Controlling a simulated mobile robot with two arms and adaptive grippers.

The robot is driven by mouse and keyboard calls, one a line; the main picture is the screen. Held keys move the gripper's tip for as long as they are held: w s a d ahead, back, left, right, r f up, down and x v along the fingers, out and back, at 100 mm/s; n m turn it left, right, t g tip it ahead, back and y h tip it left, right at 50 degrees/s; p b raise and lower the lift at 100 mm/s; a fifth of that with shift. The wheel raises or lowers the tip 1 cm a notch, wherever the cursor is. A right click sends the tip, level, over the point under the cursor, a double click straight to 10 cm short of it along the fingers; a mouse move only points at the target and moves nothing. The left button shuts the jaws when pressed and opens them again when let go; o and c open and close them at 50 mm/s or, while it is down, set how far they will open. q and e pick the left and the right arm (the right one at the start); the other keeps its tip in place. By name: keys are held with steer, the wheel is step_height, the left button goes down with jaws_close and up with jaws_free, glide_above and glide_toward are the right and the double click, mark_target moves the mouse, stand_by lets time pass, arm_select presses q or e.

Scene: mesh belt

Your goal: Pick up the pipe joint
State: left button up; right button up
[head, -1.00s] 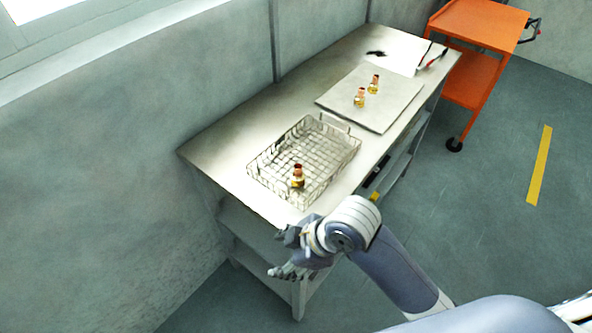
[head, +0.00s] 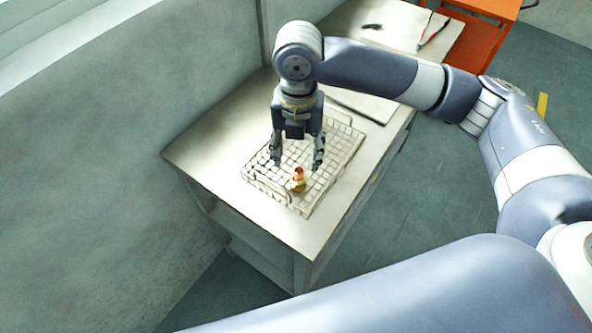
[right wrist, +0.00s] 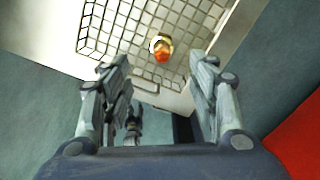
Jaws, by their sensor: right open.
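A brass-and-copper pipe joint (head: 298,180) stands in the wire mesh basket (head: 334,190) on the metal table. My right gripper (head: 297,164) is open and empty, pointing down above the basket, a little behind the pipe joint in the head view. In the right wrist view the pipe joint (right wrist: 161,48) shows beyond the fingertips, roughly centred between the two fingers of the right gripper (right wrist: 158,62), and not touched by them. My left gripper is not in view.
The metal table (head: 190,152) has bare room left of the basket. A flat board (head: 368,104) lies behind, partly hidden by my right arm. An orange cart (head: 484,48) stands past the far end. A wall runs along the table's left side.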

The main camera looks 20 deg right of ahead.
mark_target(299, 178)
steer(key=shift+d+f, duration=0.1)
steer(key=shift+f, duration=0.3)
step_height(299, 178, down, 4)
steer(key=shift+f+p, duration=0.1)
steer(key=shift+p, duration=0.35)
step_height(299, 178, down, 5)
steer(key=shift+d+r+p, duration=0.1)
steer(key=shift+d+p, duration=0.05)
steer(key=shift+p, duration=0.8)
steer(key=shift+w+f, duration=0.1)
steer(key=shift+f, duration=0.25)
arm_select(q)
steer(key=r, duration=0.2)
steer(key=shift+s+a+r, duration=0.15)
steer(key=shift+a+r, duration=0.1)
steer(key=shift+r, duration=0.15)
arm_select(e)
steer(key=c, duration=1.3)
